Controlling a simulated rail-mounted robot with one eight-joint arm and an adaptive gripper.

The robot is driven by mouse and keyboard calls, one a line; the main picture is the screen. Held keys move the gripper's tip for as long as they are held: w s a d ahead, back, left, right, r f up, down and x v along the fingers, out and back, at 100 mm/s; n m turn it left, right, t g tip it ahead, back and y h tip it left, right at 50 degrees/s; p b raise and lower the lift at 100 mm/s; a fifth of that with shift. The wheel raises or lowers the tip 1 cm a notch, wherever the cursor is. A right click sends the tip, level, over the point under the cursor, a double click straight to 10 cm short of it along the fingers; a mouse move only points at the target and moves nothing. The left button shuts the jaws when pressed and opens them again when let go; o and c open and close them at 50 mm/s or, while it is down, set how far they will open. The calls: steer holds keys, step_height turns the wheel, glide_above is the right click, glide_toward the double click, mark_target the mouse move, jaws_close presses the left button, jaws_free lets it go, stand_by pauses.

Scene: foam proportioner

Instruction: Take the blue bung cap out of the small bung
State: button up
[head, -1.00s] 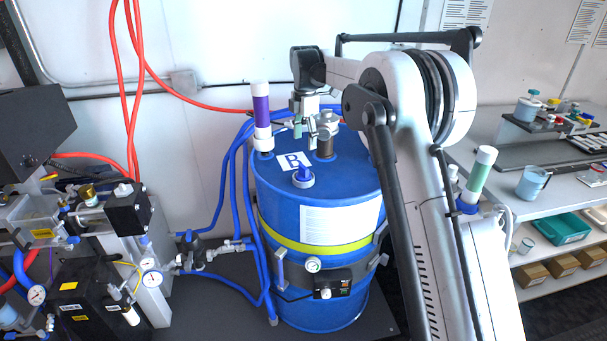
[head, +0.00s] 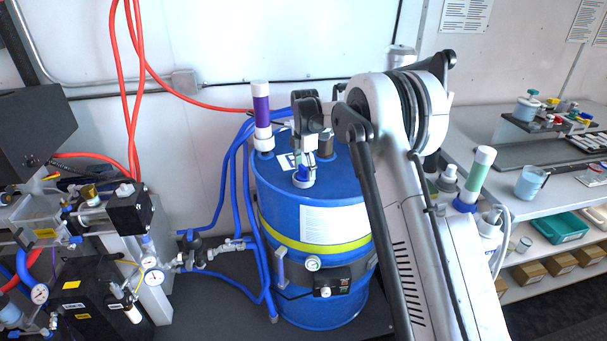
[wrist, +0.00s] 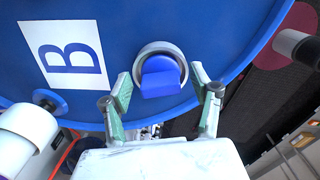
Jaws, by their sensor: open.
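The blue bung cap (wrist: 160,77) sits in the small bung (wrist: 146,52), a light grey ring on the drum top. In the head view the cap (head: 293,189) is partly covered by my gripper and wrist, and the ring (head: 304,182) shows below them. My gripper (wrist: 166,88) is open in the wrist view, one green-padded finger on each side of the cap. The fingers look apart from the cap; their height above the lid is hard to tell. My gripper (head: 303,172) also shows over the drum's front edge in the head view.
The blue drum (head: 318,245) carries a white B label (wrist: 66,56). A purple-and-white cylinder (head: 262,120) stands at its rear left, and a metal fitting (head: 325,145) behind my gripper. Blue hoses (head: 237,190) run along the left side. A shelf (head: 480,150) is at right.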

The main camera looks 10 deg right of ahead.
steer(key=shift+f, duration=0.1)
steer(key=shift+c, duration=0.3)
steer(key=c, duration=1.2)
steer(key=shift+o, duration=0.2)
